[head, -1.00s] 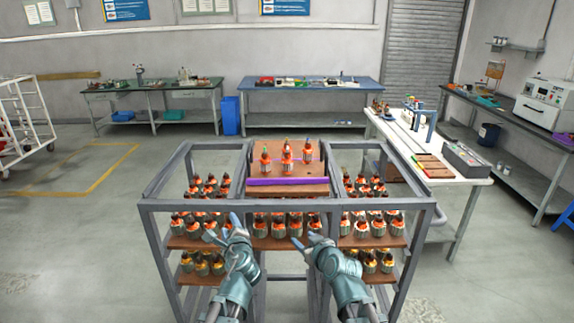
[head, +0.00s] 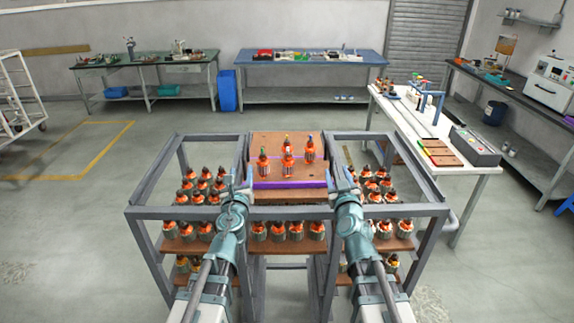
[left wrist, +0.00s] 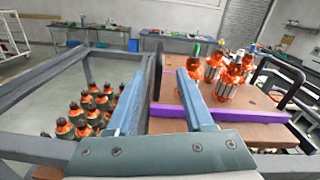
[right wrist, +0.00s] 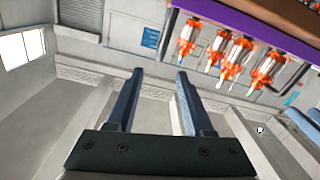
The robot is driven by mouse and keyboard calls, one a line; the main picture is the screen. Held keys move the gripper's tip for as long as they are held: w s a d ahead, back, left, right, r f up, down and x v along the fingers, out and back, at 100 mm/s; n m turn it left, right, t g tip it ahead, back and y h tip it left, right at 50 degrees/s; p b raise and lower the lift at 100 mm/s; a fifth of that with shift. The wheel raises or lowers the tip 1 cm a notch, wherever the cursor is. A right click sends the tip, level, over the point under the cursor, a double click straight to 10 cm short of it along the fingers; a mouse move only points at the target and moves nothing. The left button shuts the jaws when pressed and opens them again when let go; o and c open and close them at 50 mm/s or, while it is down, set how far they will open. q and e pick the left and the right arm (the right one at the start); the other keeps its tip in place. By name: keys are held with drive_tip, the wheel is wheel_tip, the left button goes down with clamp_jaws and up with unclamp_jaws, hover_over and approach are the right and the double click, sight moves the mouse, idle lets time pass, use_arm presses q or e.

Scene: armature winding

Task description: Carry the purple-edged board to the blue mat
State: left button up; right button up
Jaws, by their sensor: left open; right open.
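The purple-edged board (head: 268,141) is brown and lies on the upper middle of a grey rack, with several orange armatures (head: 287,157) upright on it. Its purple edge (head: 290,184) faces me; it also shows in the left wrist view (left wrist: 222,113) and right wrist view (right wrist: 240,20). My left gripper (head: 240,181) is open at the board's left side. A dark upright handle (left wrist: 157,72) shows between its fingers in the left wrist view. My right gripper (head: 341,178) is open and empty at the board's right side. I cannot make out a blue mat.
Rack posts and bars (head: 165,214) stand close around both arms. Lower shelves hold many armatures (head: 288,231). A white table (head: 432,128) stands at the right, a blue-topped bench (head: 312,59) at the back. Floor at the left is open.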

sight(245, 147)
use_arm(q)
drive_tip(key=shift+s+r, duration=0.15)
drive_tip(key=shift+s, duration=0.05)
use_arm(e)
drive_tip(key=shift+s+r, duration=0.15)
drive_tip(key=shift+s, duration=0.05)
use_arm(q)
drive_tip(key=shift+w, duration=0.1)
use_arm(e)
drive_tip(key=shift+w, duration=0.1)
use_arm(q)
drive_tip(key=w, duration=1.3)
drive_tip(key=shift+w+a, duration=0.25)
drive_tip(key=shift+w, duration=0.15)
use_arm(e)
drive_tip(key=w, duration=1.3)
drive_tip(key=shift+w+a, duration=0.25)
drive_tip(key=shift+w, duration=0.15)
use_arm(q)
clamp_jaws()
use_arm(e)
clamp_jaws()
use_arm(q)
drive_tip(key=shift+a, duration=0.1)
use_arm(e)
drive_tip(key=shift+s, duration=0.1)
